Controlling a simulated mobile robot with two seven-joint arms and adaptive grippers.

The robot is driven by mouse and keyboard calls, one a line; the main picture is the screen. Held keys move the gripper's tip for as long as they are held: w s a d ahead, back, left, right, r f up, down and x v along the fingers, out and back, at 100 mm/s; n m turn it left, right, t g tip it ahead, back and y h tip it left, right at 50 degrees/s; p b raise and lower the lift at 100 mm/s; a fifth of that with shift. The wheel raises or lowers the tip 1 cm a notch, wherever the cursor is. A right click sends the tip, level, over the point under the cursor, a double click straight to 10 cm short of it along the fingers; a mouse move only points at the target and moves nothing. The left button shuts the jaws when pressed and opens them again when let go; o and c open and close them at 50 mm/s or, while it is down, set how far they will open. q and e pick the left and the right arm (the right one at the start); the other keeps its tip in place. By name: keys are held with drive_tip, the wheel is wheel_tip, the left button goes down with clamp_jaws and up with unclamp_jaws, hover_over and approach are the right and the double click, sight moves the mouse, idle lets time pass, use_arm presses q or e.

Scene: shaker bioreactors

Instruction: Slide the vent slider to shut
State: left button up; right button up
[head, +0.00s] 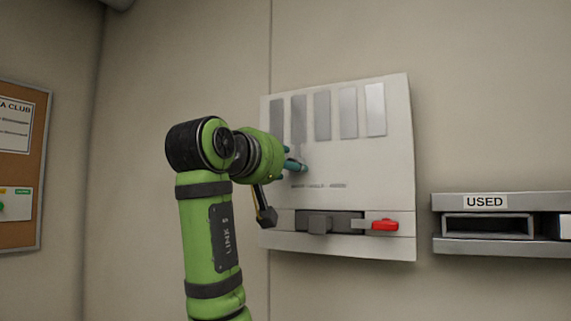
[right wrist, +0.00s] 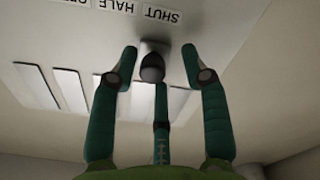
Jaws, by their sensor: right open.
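The vent panel (head: 375,155) is a pale box on the wall with several grey slats across its top and a line of small print below them. In the right wrist view the slider knob (right wrist: 152,66), dark and rounded, sticks out of the panel face near the upside-down "SHUT" label (right wrist: 160,16). My right gripper (right wrist: 160,70) is open, with its teal fingers spread on both sides of the knob and no visible grip on it. In the head view the right gripper (head: 294,162) is at the panel's left part, where the knob is hard to make out. My left gripper is not in view.
Below the print, the panel has a dark slot with a grey block (head: 319,222) and a red handle (head: 384,225). A grey "USED" holder (head: 445,246) is on the wall at the right. A cork board (head: 28,165) hangs at the far left.

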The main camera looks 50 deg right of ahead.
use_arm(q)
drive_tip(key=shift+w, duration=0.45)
use_arm(e)
drive_tip(key=v, duration=1.2)
